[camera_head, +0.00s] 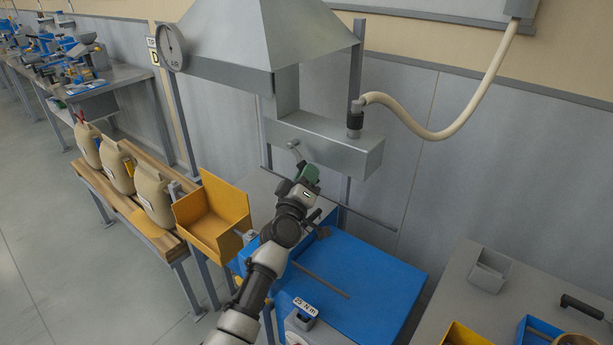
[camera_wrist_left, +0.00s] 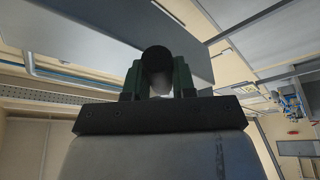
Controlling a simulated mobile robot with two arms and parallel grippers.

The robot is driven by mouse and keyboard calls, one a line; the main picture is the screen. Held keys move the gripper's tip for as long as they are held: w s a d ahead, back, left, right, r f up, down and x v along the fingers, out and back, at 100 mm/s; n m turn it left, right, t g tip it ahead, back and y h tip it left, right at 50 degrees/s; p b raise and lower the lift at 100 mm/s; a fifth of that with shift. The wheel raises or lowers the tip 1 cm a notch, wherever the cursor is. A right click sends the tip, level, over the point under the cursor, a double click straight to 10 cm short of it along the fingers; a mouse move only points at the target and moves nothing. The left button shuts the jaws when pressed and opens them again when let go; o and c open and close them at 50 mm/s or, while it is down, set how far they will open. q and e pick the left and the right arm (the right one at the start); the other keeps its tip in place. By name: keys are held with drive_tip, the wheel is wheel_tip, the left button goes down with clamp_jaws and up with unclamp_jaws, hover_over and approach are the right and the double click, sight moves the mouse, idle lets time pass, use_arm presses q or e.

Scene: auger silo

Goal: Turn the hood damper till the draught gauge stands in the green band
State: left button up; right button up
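A short grey damper handle (camera_head: 295,148) sticks out from the box's front. My left gripper (camera_head: 307,174) is at the handle's lower end. In the left wrist view, the green fingers (camera_wrist_left: 158,80) stand on both sides of the handle's dark round end (camera_wrist_left: 157,59) and appear to touch it. My right gripper is out of view.
A cream hose (camera_head: 440,133) runs from the duct box to the wall. A blue table (camera_head: 365,290) lies under my left arm. A yellow bin (camera_head: 215,215) and several beige jugs (camera_head: 152,196) stand left. A grey bench (camera_head: 440,310) with bins is right.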

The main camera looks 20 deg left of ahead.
use_arm(q)
clamp_jaws()
drive_tip(key=n+p, duration=0.1)
drive_tip(key=p, duration=0.1)
drive_tip(key=r+n+p, duration=0.1)
drive_tip(key=p, duration=0.1)
drive_tip(key=shift+s+d+r+g+y, duration=0.15)
drive_tip(key=shift+d+r+g+y, duration=0.15)
drive_tip(key=shift+d, duration=0.05)
drive_tip(key=shift+d+f+n+p, duration=0.1)
drive_tip(key=shift+n+p, duration=0.35)
drive_tip(key=shift+n, duration=0.05)
drive_tip(key=o, duration=0.8)
unclamp_jaws()
drive_tip(key=shift+s+f, duration=0.1)
drive_tip(key=b+v, duration=0.1)
drive_tip(key=v, duration=0.9)
drive_tip(key=shift+s+b, duration=0.3)
drive_tip(key=shift+s, duration=0.05)
